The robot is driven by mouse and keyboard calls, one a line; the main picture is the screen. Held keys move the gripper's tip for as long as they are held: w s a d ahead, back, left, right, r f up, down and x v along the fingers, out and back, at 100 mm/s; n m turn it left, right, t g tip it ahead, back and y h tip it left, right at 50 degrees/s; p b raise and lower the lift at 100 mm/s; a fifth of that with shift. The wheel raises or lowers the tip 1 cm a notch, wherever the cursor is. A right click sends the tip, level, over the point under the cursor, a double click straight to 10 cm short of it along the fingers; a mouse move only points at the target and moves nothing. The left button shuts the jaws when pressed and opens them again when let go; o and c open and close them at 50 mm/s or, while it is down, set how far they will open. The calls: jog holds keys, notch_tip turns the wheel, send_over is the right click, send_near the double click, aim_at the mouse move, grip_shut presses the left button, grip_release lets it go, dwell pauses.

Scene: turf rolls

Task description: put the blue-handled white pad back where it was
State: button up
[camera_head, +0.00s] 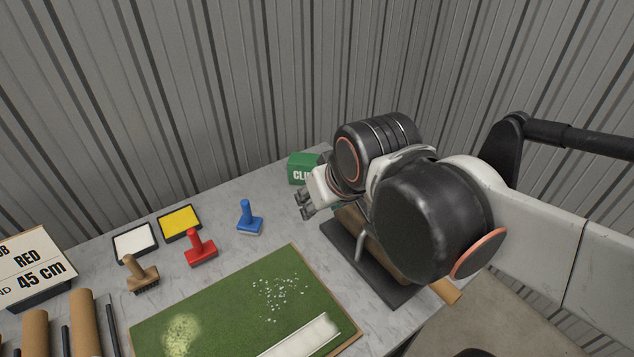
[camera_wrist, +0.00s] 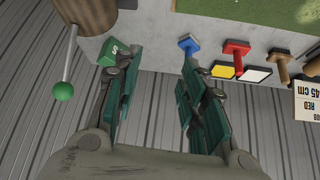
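The blue-handled pad (camera_head: 249,217) stands upright on the grey table, to the right of the red-handled one; its base looks pale at the lower edge. In the wrist view it (camera_wrist: 188,46) shows just beyond the tip of the right-hand finger, apart from it. My gripper (camera_head: 304,205) is above the table to the right of the pad. In the wrist view my gripper (camera_wrist: 160,75) has its two green-padded fingers wide apart with nothing between them. The place where the pad was before cannot be told from these frames.
A red-handled stamp (camera_head: 200,248), a tan-handled brush (camera_head: 139,274), a yellow pad (camera_head: 180,222) and a white pad (camera_head: 135,242) lie left. The green turf (camera_head: 225,305) is in front. A green box (camera_head: 301,168) and a dark stand (camera_head: 385,287) are close to my arm.

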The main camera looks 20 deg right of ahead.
jog(key=shift+s+d+f, duration=0.1)
jog(key=shift+s+d, duration=0.1)
jog(key=shift+s, duration=0.4)
jog(key=shift+s+d+f, duration=0.1)
jog(key=shift+s+d, duration=0.1)
jog(key=shift+s, duration=0.35)
jog(key=shift+s+d+f, duration=0.1)
jog(key=shift+s+d, duration=0.1)
jog(key=shift+s, duration=0.4)
